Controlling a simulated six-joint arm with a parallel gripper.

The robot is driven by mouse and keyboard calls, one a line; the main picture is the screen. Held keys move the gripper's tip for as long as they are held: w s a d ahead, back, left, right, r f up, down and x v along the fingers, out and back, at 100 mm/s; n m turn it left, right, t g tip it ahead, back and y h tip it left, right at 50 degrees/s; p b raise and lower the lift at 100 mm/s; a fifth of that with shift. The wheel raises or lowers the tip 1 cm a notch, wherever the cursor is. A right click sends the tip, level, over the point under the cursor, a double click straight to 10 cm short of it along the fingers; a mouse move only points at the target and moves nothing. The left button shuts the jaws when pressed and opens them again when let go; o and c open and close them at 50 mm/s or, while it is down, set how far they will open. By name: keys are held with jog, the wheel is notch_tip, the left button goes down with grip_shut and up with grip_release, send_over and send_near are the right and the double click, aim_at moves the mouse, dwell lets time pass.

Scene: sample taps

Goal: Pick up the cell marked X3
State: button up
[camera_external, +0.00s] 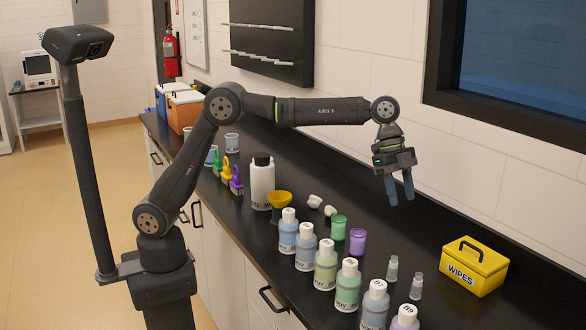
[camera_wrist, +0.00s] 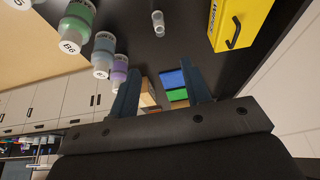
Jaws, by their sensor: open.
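Two small clear cells with pale caps stand upright on the black bench, one (camera_external: 392,269) a little left of and behind the other (camera_external: 416,287). No mark X3 is readable on either, so I cannot tell which one bears it. A small clear cell also shows at the top of the wrist view (camera_wrist: 158,23). My gripper (camera_external: 401,198) hangs above the bench with its blue fingers pointing down, clear of the cells. In the wrist view its fingers (camera_wrist: 161,78) stand apart with nothing held between them.
A row of capped bottles (camera_external: 347,287) runs along the front edge. Green (camera_external: 339,229) and purple (camera_external: 358,242) cups stand behind it. The yellow WIPES box (camera_external: 475,266) is right of the cells. A white bottle (camera_external: 262,183) and yellow funnel (camera_external: 279,200) stand further left.

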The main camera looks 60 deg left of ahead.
jog(key=s+d+f+n+t, duration=0.1)
jog(key=s+f+n+t, duration=0.3)
jog(key=f+n, duration=0.15)
jog(key=n+t+h, duration=0.2)
jog(key=n, duration=0.1)
send_near(419, 274)
jog(key=x, duration=0.5)
jog(key=shift+s+d+f, duration=0.1)
jog(key=shift+s+f, duration=0.2)
jog(key=shift+w+a+x, duration=0.1)
jog(key=shift+x, duration=1.25)
jog(key=shift+w+a+x, duration=0.1)
jog(key=shift+w+x, duration=0.05)
jog(key=shift+x, duration=1.2)
grip_shut()
